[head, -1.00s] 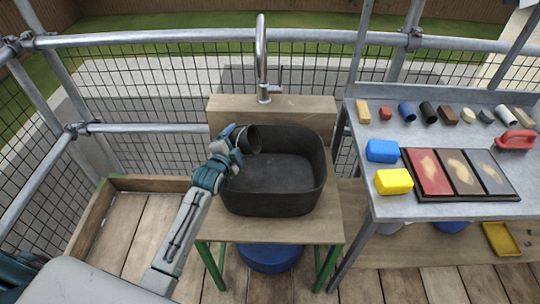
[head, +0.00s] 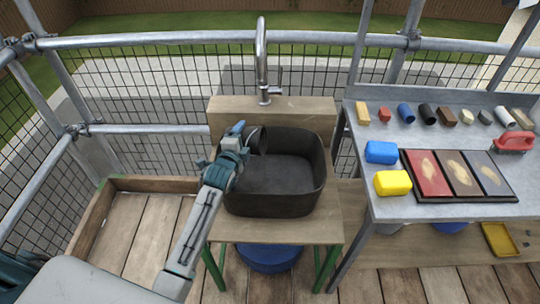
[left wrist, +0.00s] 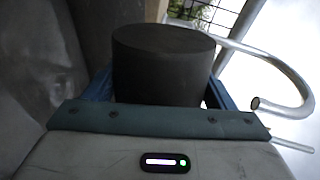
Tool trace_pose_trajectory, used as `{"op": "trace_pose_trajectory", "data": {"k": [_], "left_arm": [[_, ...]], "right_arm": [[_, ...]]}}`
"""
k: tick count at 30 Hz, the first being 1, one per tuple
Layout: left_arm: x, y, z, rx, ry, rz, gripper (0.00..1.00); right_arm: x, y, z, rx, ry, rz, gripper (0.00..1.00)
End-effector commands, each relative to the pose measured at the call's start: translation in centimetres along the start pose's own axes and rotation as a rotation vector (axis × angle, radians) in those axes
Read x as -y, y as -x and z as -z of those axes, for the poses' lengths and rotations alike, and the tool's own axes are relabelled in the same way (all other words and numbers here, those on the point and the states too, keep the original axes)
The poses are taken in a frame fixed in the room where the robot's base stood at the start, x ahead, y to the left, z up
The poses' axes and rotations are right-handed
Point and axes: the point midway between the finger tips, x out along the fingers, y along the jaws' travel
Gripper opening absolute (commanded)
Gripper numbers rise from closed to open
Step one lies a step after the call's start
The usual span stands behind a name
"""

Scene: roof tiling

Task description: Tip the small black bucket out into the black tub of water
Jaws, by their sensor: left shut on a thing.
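The small black bucket (head: 261,141) is held on its side at the upper left rim of the black tub (head: 275,205). Its mouth faces right, over the inside of the tub. My left gripper (head: 242,140) is shut on the bucket. In the left wrist view the dark bucket (left wrist: 163,62) sits between the fingers. The tub stands on a wooden-topped stand with green legs, and its inside looks dark. I cannot make out water in it, or anything coming out of the bucket. My right gripper is not in view.
A curved metal tap (head: 262,60) rises behind the tub, above a wooden backboard (head: 310,108). Scaffold rails enclose the place.

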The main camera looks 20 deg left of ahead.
Motion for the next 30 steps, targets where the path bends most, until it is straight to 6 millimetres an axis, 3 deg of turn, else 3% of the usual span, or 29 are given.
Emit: {"op": "trace_pose_trajectory", "data": {"k": [20,30], "left_arm": [[1.7,0.3,1.1,0.039,-0.189,0.0,0.55],[1.7,0.1,1.0,0.048,-0.236,0.001,0.55]], "right_arm": [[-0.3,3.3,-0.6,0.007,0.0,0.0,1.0],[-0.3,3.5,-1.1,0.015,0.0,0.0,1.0]]}}
